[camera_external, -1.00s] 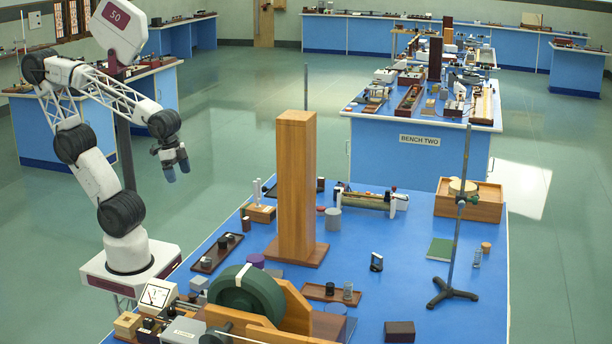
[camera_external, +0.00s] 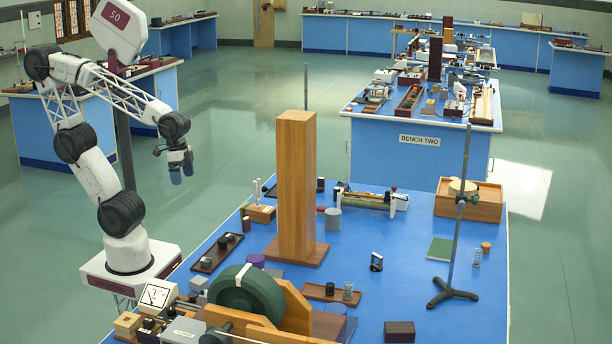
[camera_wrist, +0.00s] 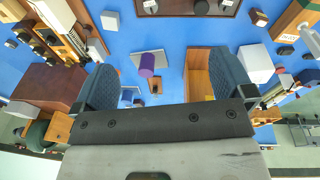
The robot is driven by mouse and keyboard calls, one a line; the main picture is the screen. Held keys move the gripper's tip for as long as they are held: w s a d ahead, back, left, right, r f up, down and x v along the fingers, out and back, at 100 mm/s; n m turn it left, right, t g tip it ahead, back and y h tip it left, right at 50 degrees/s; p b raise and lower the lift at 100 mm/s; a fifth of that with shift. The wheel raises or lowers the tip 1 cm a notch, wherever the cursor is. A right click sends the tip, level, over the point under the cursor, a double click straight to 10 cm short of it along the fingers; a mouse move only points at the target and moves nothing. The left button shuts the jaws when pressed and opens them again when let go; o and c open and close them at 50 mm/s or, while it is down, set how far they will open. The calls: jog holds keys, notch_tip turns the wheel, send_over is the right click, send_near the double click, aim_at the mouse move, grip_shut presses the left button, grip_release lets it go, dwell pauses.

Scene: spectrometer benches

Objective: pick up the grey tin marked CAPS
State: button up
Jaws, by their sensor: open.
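A plain grey cylinder (camera_external: 333,220) stands upright on the blue bench, right of the tall wooden pillar; it may be the grey tin, but no CAPS marking is legible in any view. I cannot pick it out in the wrist view. My gripper (camera_external: 182,174) hangs in the air pointing down, left of the bench and well apart from the cylinder. In the wrist view my gripper (camera_wrist: 163,85) shows its two dark fingers wide apart, with nothing held between them.
The tall wooden pillar (camera_external: 297,185) stands between my gripper and the grey cylinder. A large green wheel (camera_external: 243,291) in a wooden frame fills the near bench. A thin stand (camera_external: 459,215) rises at right. A purple cylinder (camera_wrist: 147,62) shows between my fingers, below them. Clear blue surface lies mid-right.

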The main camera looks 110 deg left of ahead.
jog(key=w+a+f+n+g+h, duration=0.2)
jog(key=w+a+f+n+h, duration=0.35)
jog(key=w+n, duration=0.35)
jog(key=n+t, duration=1.6)
jog(key=n, duration=0.1)
send_over(333, 220)
jog(key=s+a, duration=0.3)
jog(key=s, duration=0.2)
notch_tip(333, 220, down, 13)
jog(key=s+a+f+n, duration=0.1)
jog(key=f, duration=0.1)
jog(key=s+a+f+n, duration=0.1)
jog(key=f, duration=0.2)
jog(key=s+f+n+h, duration=0.1)
jog(key=f, duration=0.1)
jog(key=shift+s+a+f+n+t, duration=0.15)
jog(key=shift+a+f+n+t, duration=0.15)
jog(key=shift+a+t, duration=0.1)
jog(key=shift+r, duration=0.1)
jog(key=shift+x, duration=1.35)
